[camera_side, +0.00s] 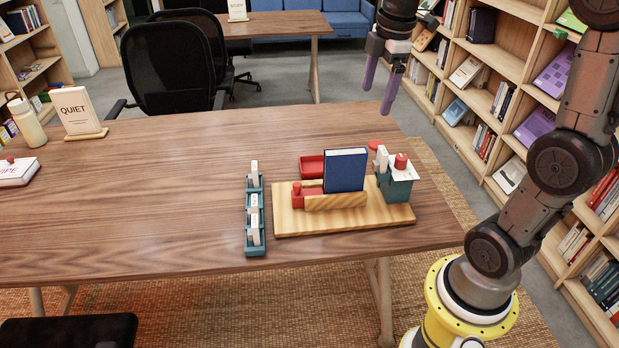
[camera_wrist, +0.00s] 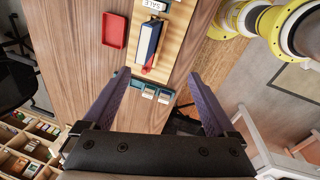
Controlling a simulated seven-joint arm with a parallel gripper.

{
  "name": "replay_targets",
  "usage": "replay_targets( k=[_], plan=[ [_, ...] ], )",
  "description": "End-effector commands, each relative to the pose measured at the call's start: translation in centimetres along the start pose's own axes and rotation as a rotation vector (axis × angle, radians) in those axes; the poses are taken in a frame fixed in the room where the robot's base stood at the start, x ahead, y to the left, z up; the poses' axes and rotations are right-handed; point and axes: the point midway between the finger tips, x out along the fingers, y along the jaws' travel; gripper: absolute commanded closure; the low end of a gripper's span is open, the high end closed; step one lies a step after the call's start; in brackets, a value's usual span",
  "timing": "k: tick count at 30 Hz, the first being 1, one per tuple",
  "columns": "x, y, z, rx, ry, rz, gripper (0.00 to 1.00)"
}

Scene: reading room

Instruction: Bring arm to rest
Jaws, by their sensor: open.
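My gripper (camera_side: 377,100) is raised above the far right end of the table, with its two purple fingers pointing down. It is apart and empty, clear of everything on the table. In the wrist view my gripper (camera_wrist: 158,77) shows its fingers spread wide, with the table below. My arm rises from its yellow base at the right of the side view.
On the table (camera_side: 150,225), a wooden board (camera_side: 290,224) carries a blue book (camera_side: 345,170) upright and a teal stand (camera_side: 397,188). A red tray (camera_side: 311,167) sits behind. A teal card rack (camera_side: 247,240) stands left. Bookshelves (camera_side: 470,95) line the right.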

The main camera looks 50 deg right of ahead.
Motion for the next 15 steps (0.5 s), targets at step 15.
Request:
replay_targets(
  k=[15],
  plan=[
    [-0.8,-19.1,-2.6,0.55,0.293,0.159,0.08]
  ],
)
